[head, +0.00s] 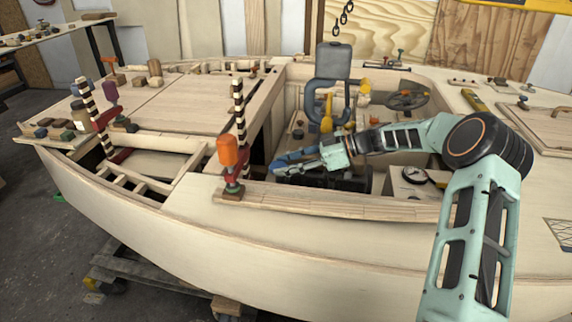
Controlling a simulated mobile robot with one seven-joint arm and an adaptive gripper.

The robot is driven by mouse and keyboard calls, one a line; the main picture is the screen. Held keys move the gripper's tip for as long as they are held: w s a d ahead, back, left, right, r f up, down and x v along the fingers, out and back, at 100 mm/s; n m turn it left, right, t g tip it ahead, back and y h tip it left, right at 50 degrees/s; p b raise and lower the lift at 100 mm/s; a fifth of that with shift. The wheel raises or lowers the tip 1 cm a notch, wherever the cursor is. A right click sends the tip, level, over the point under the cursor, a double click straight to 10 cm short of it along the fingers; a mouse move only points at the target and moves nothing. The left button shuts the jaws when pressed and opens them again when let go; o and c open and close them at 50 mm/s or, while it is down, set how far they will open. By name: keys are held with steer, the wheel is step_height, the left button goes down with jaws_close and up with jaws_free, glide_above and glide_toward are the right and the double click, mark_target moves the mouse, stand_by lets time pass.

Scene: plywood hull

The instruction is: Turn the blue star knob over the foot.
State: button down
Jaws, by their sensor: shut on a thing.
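My gripper (285,167) reaches left over the open cockpit, low and close to the near side deck. It is shut at a blue piece (293,157), most likely the blue star knob. The piece is small here and partly covered by my gripper, so its star shape and how far it is turned cannot be made out. I cannot pick out the foot under it. A black block-like thing (345,181) lies just below and to the right of my gripper, inside the cockpit.
A clamp with an orange handle (228,151) stands on the near deck, left of my gripper. A striped post (239,110) rises behind it. The near deck edge (340,206) runs below my arm.

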steer(key=shift+f+b, duration=0.1)
steer(key=shift+b, duration=0.3)
steer(key=m+t+b, duration=0.2)
steer(key=shift+s+f+b, duration=0.1)
steer(key=shift+s+b, duration=0.05)
steer(key=shift+b, duration=0.25)
steer(key=shift+r+m+t+h+b, duration=0.2)
steer(key=shift+m+t+h+b, duration=0.1)
steer(key=shift+m+t+b, duration=0.3)
steer(key=c, duration=1.7)
jaws_free()
steer(key=shift+o, duration=0.2)
steer(key=shift+s, duration=0.1)
steer(key=v, duration=1.2)
steer(key=shift+s, duration=0.1)
